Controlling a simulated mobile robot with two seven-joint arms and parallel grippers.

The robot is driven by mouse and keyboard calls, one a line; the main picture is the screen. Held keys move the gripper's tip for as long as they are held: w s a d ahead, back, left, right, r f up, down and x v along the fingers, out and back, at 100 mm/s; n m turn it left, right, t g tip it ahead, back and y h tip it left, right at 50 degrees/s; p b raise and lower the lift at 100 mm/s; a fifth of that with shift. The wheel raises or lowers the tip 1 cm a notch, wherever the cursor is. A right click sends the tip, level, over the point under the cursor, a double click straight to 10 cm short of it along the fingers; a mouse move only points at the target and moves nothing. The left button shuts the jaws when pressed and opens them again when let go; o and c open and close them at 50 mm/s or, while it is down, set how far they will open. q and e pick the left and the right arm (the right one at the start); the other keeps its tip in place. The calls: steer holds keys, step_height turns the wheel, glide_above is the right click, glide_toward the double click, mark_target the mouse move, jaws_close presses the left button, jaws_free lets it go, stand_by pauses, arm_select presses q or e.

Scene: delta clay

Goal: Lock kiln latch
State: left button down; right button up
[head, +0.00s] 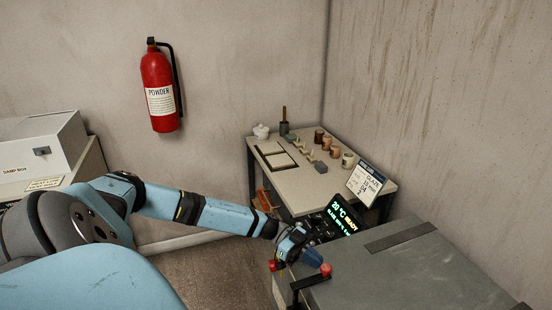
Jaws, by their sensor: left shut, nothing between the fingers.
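The kiln (400,279) is the grey box with a flat lid at the lower right. A black latch bar with a red knob (325,270) stands at its near left corner. My left gripper (312,258) is shut and empty, just behind and to the left of the knob. I cannot tell whether it touches the knob or the bar. A small red part shows under the gripper's left side, and I cannot tell what it belongs to. The lower part of the latch is cut off by the picture's edge. My right gripper is not in view.
A lit display (342,217) reading 20 °C READY stands behind the kiln's left edge. A table (252,141) with glaze jars, tools and a card (366,183) is beyond it. A damp box (40,147) is at the left, and a fire extinguisher (157,83) hangs on the wall.

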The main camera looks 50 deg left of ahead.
arm_select(q)
steer(key=shift+d, duration=0.25)
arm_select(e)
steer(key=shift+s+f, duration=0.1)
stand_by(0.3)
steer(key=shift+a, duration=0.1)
